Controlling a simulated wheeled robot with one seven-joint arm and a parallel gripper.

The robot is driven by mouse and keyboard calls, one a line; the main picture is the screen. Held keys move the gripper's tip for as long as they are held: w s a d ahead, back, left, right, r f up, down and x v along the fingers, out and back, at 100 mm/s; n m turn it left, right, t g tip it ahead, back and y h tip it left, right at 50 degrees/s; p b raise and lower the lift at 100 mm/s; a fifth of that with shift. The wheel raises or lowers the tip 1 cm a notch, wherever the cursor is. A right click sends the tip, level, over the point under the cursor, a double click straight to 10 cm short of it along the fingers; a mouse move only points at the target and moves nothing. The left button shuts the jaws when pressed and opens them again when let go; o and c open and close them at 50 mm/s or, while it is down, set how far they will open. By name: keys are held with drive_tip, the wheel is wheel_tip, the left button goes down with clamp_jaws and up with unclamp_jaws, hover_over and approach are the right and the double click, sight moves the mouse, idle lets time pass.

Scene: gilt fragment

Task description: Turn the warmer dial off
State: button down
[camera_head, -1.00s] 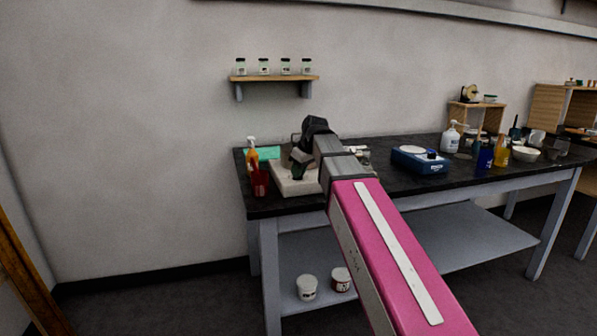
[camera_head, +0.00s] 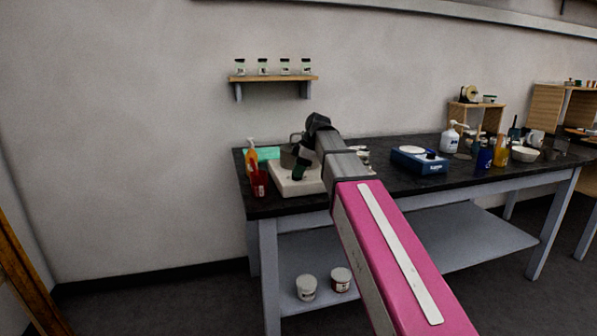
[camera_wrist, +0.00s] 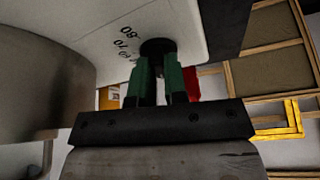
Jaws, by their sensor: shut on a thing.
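The warmer (camera_head: 284,189) is a white box near the left end of the black bench. In the wrist view its pale face (camera_wrist: 100,48) carries printed numbers such as 70 and 80 beside a round black dial (camera_wrist: 157,45). My gripper (camera_wrist: 157,62) has its green fingers shut on the dial, one on each side. The fingertips cover part of it, and no pointer mark can be made out. In the head view my gripper (camera_head: 299,172) is at the warmer's front, and my arm hides its right part. A metal pot (camera_wrist: 45,85) stands on the warmer.
A red cup (camera_head: 260,184) and an orange spray bottle (camera_head: 252,156) stand close left of the warmer. A blue device (camera_head: 420,161) sits to the right, with bottles and a bowl (camera_head: 525,154) beyond. A wall shelf (camera_head: 275,78) holds several jars.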

drive_tip(key=shift+f, duration=0.1)
idle(0.4)
drive_tip(key=c, duration=1.2)
unclamp_jaws()
drive_tip(key=shift+s+a, duration=0.1)
drive_tip(key=shift+o, duration=0.2)
drive_tip(key=v, duration=1.1)
